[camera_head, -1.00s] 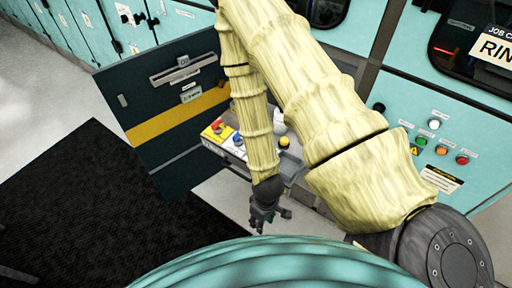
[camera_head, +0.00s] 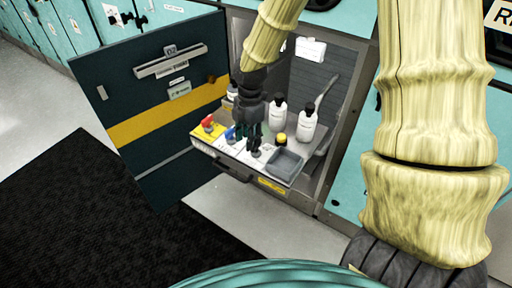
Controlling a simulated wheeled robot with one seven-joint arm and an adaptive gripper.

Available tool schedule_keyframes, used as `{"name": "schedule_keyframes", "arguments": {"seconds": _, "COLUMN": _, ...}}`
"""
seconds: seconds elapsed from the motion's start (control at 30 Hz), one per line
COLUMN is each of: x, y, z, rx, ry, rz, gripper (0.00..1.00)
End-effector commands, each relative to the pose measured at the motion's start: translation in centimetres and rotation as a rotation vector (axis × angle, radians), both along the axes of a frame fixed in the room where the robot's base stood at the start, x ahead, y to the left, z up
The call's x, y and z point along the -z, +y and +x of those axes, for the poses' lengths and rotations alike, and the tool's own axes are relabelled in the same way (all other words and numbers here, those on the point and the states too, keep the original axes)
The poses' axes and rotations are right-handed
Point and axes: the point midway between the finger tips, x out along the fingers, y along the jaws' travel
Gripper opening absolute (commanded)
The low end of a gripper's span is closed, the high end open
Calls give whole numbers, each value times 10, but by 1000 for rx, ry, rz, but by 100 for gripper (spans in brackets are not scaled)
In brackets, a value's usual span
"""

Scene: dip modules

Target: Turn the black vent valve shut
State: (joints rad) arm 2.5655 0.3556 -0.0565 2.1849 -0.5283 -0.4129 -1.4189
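A pull-out tray (camera_head: 226,156) in the open cabinet carries a red-handled valve (camera_head: 208,122) on a yellow plate and a blue-handled valve (camera_head: 230,134) on a white plate. My gripper (camera_head: 248,137) points down over the tray, just right of the blue valve. A small dark shape (camera_head: 255,148) at its fingertips may be the black vent valve or part of a finger; I cannot tell which. The fingers cover this part of the tray. Whether they are open or touching a valve is unclear.
White bottles (camera_head: 306,125) with black caps stand behind and right of my gripper. A yellow-capped item (camera_head: 281,139) and a grey square dish (camera_head: 286,163) are close on its right. The open cabinet door (camera_head: 150,105) stands to the left. The floor in front is clear.

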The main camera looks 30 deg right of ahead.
Motion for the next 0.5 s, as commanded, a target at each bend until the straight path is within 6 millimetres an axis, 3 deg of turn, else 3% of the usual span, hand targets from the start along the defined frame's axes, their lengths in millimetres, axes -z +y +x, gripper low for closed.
{"name": "schedule_keyframes", "arguments": {"seconds": 0.3, "x": -44, "y": -36, "z": 15, "rx": -262, "ry": -20, "rz": -54, "gripper": 36}}
{"name": "schedule_keyframes", "arguments": {"seconds": 0.5, "x": -46, "y": -41, "z": 16, "rx": -299, "ry": -17, "rz": -63, "gripper": 36}}
